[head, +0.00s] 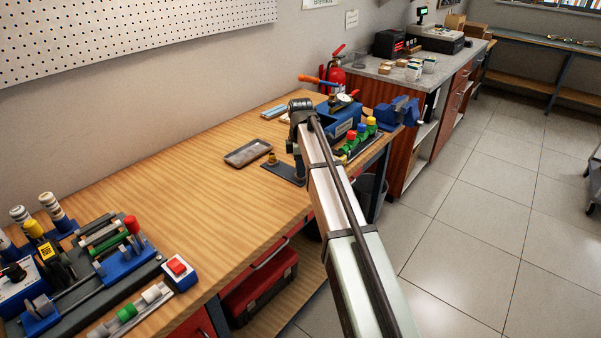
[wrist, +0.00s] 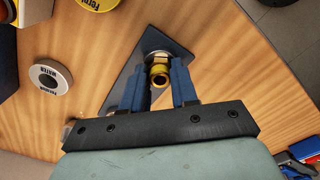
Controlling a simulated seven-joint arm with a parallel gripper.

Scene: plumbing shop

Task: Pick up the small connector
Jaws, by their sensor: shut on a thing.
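The small connector (wrist: 160,73) is a brass fitting with a round opening, seen between my two blue fingertips in the wrist view. A silvery ring shows right beside it. My gripper (wrist: 158,84) is shut on the connector, over a dark plate (wrist: 128,72) on the wooden bench. In the head view my gripper (head: 297,178) points down at the dark plate (head: 279,174), its fingertips hard to make out. A small brass piece (head: 271,158) shows just left of it; I cannot tell whether this is the same connector.
A grey tray (head: 248,152) lies behind the plate. A crowded fixture with a red button (head: 177,267) fills the left. The middle of the bench (head: 190,190) is clear.

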